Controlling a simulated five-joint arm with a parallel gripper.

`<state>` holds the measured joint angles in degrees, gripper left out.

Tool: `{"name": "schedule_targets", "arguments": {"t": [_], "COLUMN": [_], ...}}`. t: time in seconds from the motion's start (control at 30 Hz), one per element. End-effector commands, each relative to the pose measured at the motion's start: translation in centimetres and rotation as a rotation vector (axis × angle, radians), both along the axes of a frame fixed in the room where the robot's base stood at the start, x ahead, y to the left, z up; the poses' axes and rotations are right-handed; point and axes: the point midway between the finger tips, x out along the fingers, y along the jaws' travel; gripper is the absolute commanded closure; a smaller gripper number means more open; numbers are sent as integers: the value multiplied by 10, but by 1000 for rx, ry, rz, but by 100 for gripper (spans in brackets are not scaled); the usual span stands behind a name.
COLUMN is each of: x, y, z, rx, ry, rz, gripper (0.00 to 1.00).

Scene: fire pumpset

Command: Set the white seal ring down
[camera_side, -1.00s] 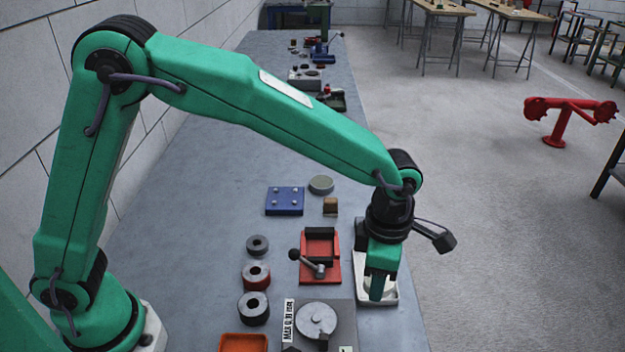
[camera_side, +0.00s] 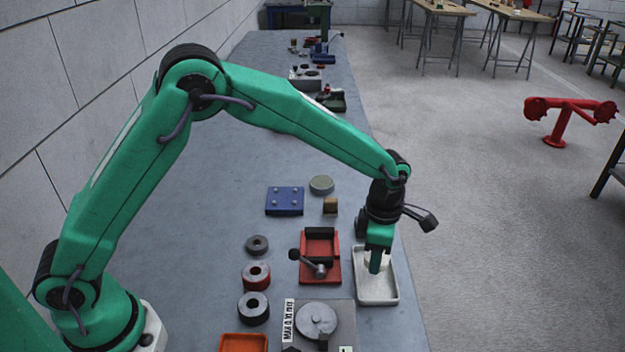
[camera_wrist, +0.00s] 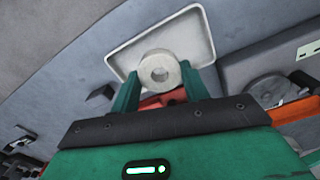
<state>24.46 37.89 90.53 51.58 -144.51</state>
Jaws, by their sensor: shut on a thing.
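The white seal ring (camera_wrist: 149,62) shows in the wrist view between the two green fingers of my gripper (camera_wrist: 158,84). Its hole faces the camera. In the side view my gripper (camera_side: 375,264) points down over the white tray (camera_side: 378,296) and is shut on the ring. The fingers hide much of the ring there. The tray also shows behind the ring in the wrist view (camera_wrist: 196,30). The ring appears held above the tray floor, but the exact gap is hard to tell.
A red fixture with a lever (camera_side: 320,268) stands just left of the tray. A grey plate with a round disc (camera_side: 316,320) is nearer the front. The bench's right edge runs close beside the tray.

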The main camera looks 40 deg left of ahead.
Motion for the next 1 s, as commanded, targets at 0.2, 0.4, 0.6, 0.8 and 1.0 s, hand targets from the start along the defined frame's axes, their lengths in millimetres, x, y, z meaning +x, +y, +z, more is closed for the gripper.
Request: {"name": "schedule_targets", "arguments": {"t": [0.2,0.4,0.6,0.8,1.0], "x": [-1,-1,0,0,0], "y": [0,0,0,0,0], "z": [-12,-34,-40,-40,-43], "rx": [0,1,-1,0,0], "ry": [1,2,-1,0,0], "rz": [0,0,0,0,0], "gripper": [79,79,79,79,45]}}
